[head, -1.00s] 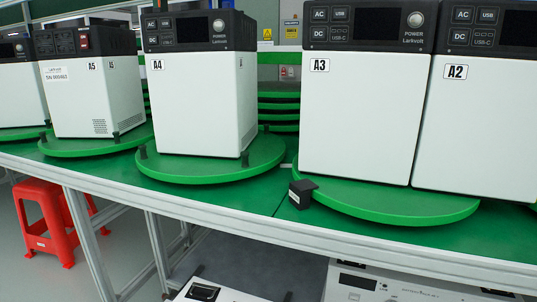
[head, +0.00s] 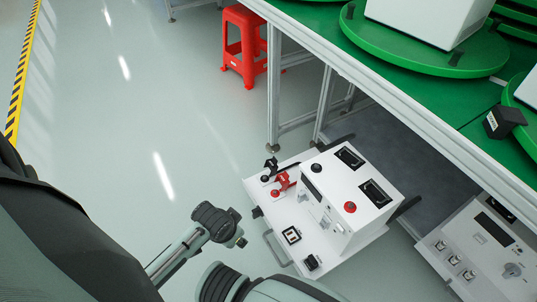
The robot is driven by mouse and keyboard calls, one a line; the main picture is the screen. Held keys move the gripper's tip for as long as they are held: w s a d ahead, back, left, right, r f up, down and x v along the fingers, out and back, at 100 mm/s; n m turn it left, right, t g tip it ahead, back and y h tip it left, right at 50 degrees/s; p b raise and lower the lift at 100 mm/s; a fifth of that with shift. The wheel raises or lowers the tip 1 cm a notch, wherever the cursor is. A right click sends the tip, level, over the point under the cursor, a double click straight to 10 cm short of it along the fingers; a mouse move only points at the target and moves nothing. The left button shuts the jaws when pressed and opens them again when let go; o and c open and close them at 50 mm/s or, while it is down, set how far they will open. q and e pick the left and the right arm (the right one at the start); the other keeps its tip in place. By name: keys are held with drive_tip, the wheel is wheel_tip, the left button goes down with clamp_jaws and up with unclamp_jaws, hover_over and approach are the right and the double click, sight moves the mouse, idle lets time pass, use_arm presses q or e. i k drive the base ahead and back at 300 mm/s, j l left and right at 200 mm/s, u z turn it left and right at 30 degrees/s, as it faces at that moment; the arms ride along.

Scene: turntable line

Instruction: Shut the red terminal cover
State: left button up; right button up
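A white tester unit (head: 340,190) sits low beside the table frame, on a white base plate (head: 270,218). The red terminal cover (head: 283,181) is at the left end of the plate and looks raised, with a red round terminal (head: 275,194) beside it. A similar black cover (head: 271,164) stands just behind it, also looking raised, with a black terminal (head: 265,178). My arm links show at the lower left and bottom, apart from the covers. I see no fingertips of either gripper.
The unit's top has a black knob (head: 316,168), a red knob (head: 350,207) and two dark sockets. A metal table leg (head: 274,90) stands behind. A red stool (head: 244,45) is at the back. Another white instrument (head: 480,245) is at the right. Open floor lies left.

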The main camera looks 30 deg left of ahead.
sight(283, 178)
drive_tip(key=u, duration=0.8)
